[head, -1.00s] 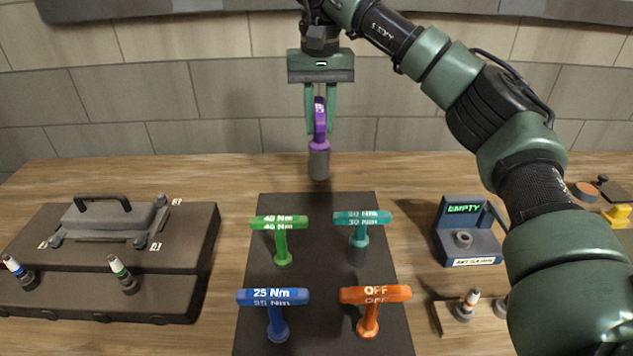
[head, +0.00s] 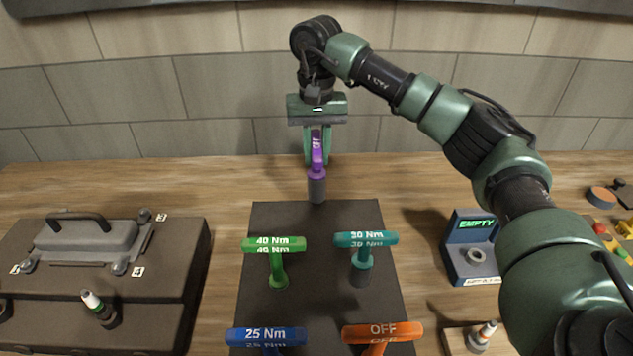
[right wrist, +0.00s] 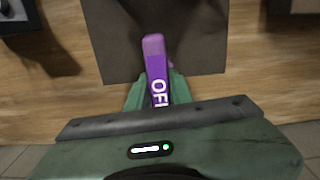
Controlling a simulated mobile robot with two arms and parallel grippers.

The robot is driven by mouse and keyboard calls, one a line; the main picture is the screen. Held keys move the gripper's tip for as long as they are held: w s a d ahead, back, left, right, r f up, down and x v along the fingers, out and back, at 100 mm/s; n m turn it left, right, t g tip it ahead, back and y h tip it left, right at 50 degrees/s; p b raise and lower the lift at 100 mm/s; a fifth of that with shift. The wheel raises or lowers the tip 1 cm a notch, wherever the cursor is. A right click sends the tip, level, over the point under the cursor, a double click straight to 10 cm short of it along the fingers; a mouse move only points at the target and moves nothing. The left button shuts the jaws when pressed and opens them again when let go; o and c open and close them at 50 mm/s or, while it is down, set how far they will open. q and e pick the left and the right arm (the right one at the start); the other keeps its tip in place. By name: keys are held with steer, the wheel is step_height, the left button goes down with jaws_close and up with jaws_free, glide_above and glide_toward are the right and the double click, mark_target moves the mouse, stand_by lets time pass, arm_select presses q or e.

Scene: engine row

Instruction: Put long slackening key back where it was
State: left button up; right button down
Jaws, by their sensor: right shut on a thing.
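The long slackening key (head: 317,187) is purple with a grey socket end. It hangs upright in the head view, with its lower end at the far edge of the dark mat (head: 320,225); I cannot tell whether it touches. In the right wrist view its purple handle (right wrist: 157,75) reads "OFF", partly hidden. My right gripper (head: 317,160) is shut on that handle from above. An orange OFF key (head: 383,331) stands at the mat's near right. My left gripper is not in view.
On the mat stand a green 40 Nm key (head: 278,265), a teal 30 Nm key (head: 362,255) and a blue 25 Nm key (head: 266,338). A device reading "EMPTY" (head: 470,246) is at right. A dark engine block (head: 160,300) is at left. The mat's far middle is clear.

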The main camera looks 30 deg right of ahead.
mark_target(316, 144)
step_height(316, 144, down, 3)
steer(key=shift+f+p, duration=0.9)
steer(key=shift+f, duration=1.8)
steer(key=c, duration=1.3)
jaws_free()
steer(key=shift+o, duration=0.2)
steer(key=shift+r, duration=0.35)
step_height(316, 144, up, 10)
steer(key=b, duration=0.3)
steer(key=shift+r, duration=0.65)
